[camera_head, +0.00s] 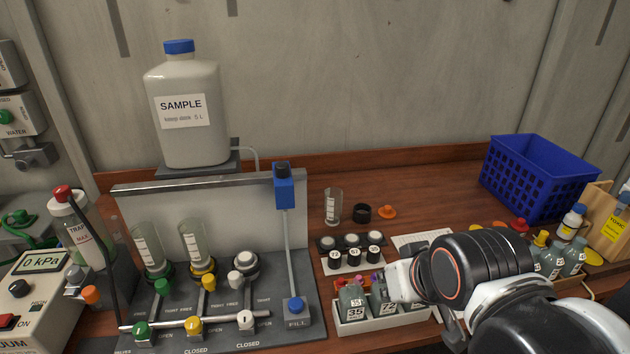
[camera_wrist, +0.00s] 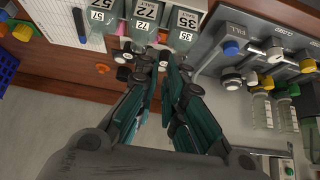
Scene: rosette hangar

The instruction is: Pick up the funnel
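A clear graduated cup-shaped funnel (camera_head: 333,207) stands loose and upright on the wooden bench, right of the filter manifold. Two similar clear funnels are seated on the manifold, one on a green base (camera_head: 147,250) and one on a yellow base (camera_head: 192,242). They also show at the right of the wrist view (camera_wrist: 262,110). My gripper (camera_wrist: 164,62) has its two fingers apart, with no object visibly held, near the small labelled bottles. In the head view my wrist is at the lower right and hides the fingertips. I cannot make out the loose funnel in the wrist view.
A rack of small bottles (camera_head: 385,321) and a stand of black-and-white caps (camera_head: 351,265) lie near my gripper. A black ring (camera_head: 361,213) and an orange piece (camera_head: 387,212) sit beside the loose funnel. A blue basket (camera_head: 535,178) is at the back right.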

